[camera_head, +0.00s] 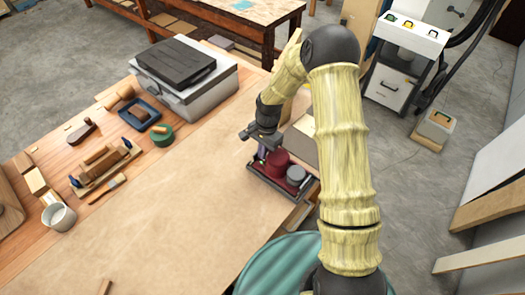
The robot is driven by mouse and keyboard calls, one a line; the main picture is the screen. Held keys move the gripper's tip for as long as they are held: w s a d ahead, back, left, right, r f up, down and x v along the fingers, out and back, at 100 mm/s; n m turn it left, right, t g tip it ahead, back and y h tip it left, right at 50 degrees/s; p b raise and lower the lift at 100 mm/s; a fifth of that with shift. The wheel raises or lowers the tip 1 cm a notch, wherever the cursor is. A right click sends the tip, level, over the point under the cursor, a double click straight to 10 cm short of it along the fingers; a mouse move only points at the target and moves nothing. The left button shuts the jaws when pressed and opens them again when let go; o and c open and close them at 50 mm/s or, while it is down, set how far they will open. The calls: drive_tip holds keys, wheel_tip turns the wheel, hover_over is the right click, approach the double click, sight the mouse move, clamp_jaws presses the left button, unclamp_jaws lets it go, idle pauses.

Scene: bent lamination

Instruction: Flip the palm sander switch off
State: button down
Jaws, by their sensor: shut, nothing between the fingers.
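The palm sander (277,163) has a dark red body with a dark base and a grey round part on its right side. It sits near the right edge of the workbench. My gripper (262,150) points down at the sander's upper left side, very close to it. The fingers are shut and hold nothing. Whether they touch the sander is too small to tell. The switch cannot be made out; the gripper may cover it.
The workbench (180,210) is clear left of and in front of the sander. A grey case (186,75), a blue tray (139,113), a green tape roll (161,135), a hand plane (104,164) and a white cup (58,216) stand at the left. A box (302,140) is just behind the sander.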

drive_tip(key=shift+s+a+f, duration=0.1)
drive_tip(key=shift+f, duration=0.1)
drive_tip(key=shift+w+d+r, duration=0.25)
drive_tip(key=shift+w+d, duration=0.3)
drive_tip(key=shift+d, duration=0.05)
idle(0.4)
drive_tip(key=r+p, duration=0.2)
drive_tip(key=r, duration=0.1)
drive_tip(key=r+p, duration=0.1)
drive_tip(key=shift+s+a+r, duration=0.15)
drive_tip(key=shift+a, duration=0.1)
drive_tip(key=shift+r+b, duration=0.2)
drive_tip(key=shift+b, duration=0.2)
wheel_tip(320, 180, up, 9)
drive_tip(key=s+a+b, duration=0.1)
drive_tip(key=b, duration=0.1)
drive_tip(key=shift+s, duration=0.15)
